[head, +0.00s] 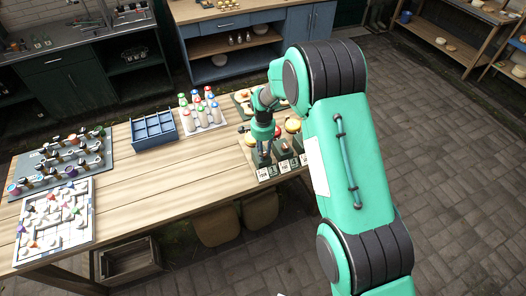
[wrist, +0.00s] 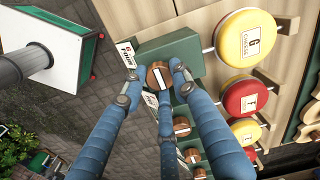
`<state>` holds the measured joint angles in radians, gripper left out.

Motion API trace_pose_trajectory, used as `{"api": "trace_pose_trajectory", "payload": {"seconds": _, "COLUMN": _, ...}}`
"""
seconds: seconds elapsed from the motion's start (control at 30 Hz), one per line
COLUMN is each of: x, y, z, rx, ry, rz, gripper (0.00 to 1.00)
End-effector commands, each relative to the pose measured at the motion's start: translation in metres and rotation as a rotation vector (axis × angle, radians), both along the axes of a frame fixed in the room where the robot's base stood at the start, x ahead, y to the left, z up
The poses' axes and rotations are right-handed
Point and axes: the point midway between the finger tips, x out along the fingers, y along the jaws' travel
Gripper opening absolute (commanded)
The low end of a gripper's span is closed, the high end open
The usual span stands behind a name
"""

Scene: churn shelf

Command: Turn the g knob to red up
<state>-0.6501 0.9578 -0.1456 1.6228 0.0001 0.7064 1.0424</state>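My gripper (wrist: 156,72) has its fingertips on either side of a round wooden knob (wrist: 158,77) with a white bar across its face. A small gap shows at the left fingertip, so the gripper looks open around the knob. The knob is on a dark green box (wrist: 180,55), in line with a yellow disc marked G (wrist: 247,38). A label reading "Four" (wrist: 126,55) is beside it. In the head view my gripper (head: 264,154) points down at the knob board (head: 249,150) near the table's right end. The red side of the knob cannot be made out.
More wooden knobs (wrist: 182,126) run in a row below, close to my fingers. A red disc marked F (wrist: 245,98) and further discs lie right. On the table (head: 180,180) are a blue divided box (head: 153,130), several bottles (head: 202,114) and a white puzzle board (head: 55,220).

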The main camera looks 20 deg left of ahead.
Motion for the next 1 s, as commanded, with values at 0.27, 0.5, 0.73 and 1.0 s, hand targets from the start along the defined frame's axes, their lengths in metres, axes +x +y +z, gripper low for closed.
{"api": "trace_pose_trajectory", "payload": {"seconds": 0.27, "x": 0.0000, "y": -0.0002, "z": -0.0002, "rx": 0.000, "ry": 0.000, "rz": 0.007, "gripper": 0.03}}
{"api": "trace_pose_trajectory", "payload": {"seconds": 0.5, "x": 0.0005, "y": 0.0001, "z": -0.0008, "rx": 0.000, "ry": 0.000, "rz": 0.064, "gripper": 0.03}}
{"api": "trace_pose_trajectory", "payload": {"seconds": 0.73, "x": 0.0008, "y": 0.0003, "z": -0.0010, "rx": 0.001, "ry": -0.001, "rz": 0.196, "gripper": 0.03}}
{"api": "trace_pose_trajectory", "payload": {"seconds": 1.0, "x": 0.0004, "y": 0.0000, "z": -0.0013, "rx": 0.000, "ry": -0.001, "rz": 0.431, "gripper": 0.03}}
